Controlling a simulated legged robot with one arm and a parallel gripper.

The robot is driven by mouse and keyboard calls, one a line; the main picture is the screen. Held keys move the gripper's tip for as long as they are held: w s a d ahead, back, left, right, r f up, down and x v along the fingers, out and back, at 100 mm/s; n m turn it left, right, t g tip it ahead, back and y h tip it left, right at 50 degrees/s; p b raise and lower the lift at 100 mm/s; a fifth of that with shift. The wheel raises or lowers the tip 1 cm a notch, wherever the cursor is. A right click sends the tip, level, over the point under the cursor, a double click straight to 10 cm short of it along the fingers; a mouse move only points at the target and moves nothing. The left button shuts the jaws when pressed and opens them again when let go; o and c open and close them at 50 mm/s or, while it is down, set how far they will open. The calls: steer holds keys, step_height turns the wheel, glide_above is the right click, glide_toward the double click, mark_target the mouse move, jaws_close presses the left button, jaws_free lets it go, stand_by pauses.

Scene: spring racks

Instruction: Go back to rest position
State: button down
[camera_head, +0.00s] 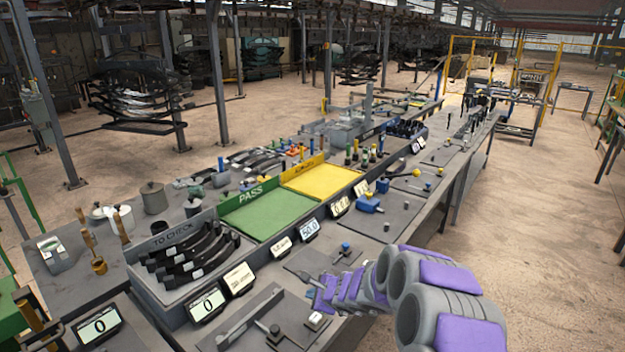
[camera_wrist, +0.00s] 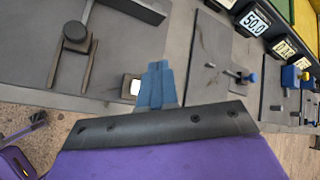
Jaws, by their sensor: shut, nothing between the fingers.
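My gripper (camera_wrist: 158,68) shows in the wrist view as two blue fingers pressed together, with nothing between them. It is over the workbench (camera_head: 395,232), beside a grey plate with a dark fixture (camera_wrist: 77,35). A small white square button (camera_wrist: 131,87) lies just left of the fingertips. In the head view my grey and purple arm reaches in from the lower right, over the bench's front edge.
A "TO CHECK" bin (camera_head: 150,297) holds several dark curved springs (camera_head: 197,255). A green "PASS" tray (camera_head: 268,212) and a yellow tray (camera_head: 325,182) stand beyond it. Display boxes (camera_head: 310,229) line the front. Open floor (camera_head: 540,230) lies to the right of the bench.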

steer(key=s+a+r+n+g+y, duration=0.1)
steer(key=s+a+r+n+y, duration=0.1)
steer(key=s+a+r+n, duration=0.25)
steer(key=s+a+r+n+g+y, duration=0.1)
steer(key=s+a+r+n, duration=0.15)
steer(key=s+r, duration=0.4)
steer(key=s+r+n+g, duration=0.2)
steer(key=s+r+n, duration=0.1)
steer(key=s, duration=0.3)
steer(key=s+r+n+g, duration=0.1)
steer(key=s+r+n, duration=0.3)
steer(key=s, duration=0.3)
steer(key=s+d+f+n+g+h, duration=0.1)
steer(key=s+d+h, duration=0.3)
steer(key=s+d, duration=0.6)
steer(key=s+d+f+n+g+h, duration=0.1)
steer(key=s+d+n+g+h, duration=0.2)
steer(key=s+d, duration=0.7)
steer(key=s+n+h, duration=0.1)
steer(key=s, duration=0.6)
steer(key=shift+d+h, duration=0.35)
steer(key=shift+h, duration=0.05)
steer(key=c, duration=1.8)
jaws_free()
steer(key=shift+w, duration=0.1)
